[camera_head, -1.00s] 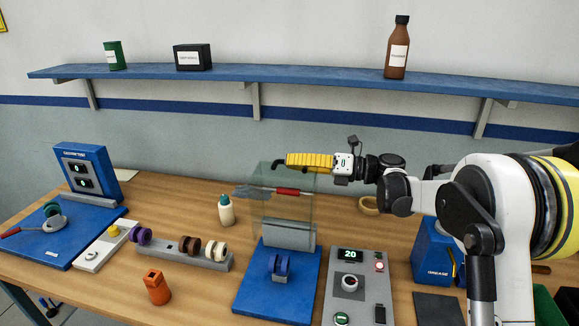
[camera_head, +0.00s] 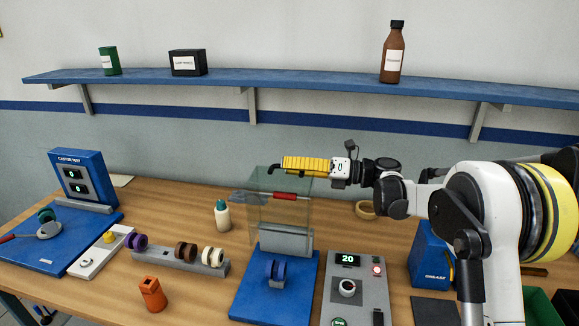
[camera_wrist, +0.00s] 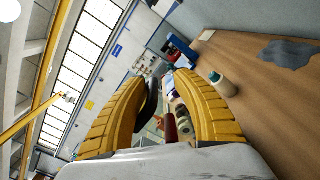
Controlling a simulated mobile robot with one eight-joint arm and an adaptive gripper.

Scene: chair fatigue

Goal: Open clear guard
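The clear guard (camera_head: 268,222) is a see-through panel standing upright at the grey block behind the blue test base (camera_head: 247,297). A red bar handle (camera_head: 286,196) runs across it. My yellow-fingered gripper (camera_head: 278,168) is level at the guard's top edge, just above the handle in the picture. In the wrist view my gripper (camera_wrist: 160,95) has its fingers wide apart. The red handle (camera_wrist: 170,128) shows between them; I cannot tell whether it touches a finger.
A control box (camera_head: 358,290) reading 20 stands right of the base. A wheel rack (camera_head: 182,261), a white bottle (camera_head: 222,214) and an orange block (camera_head: 153,294) are to the left. A blue grease box (camera_head: 430,255) is at right. A shelf (camera_head: 300,83) runs along the wall.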

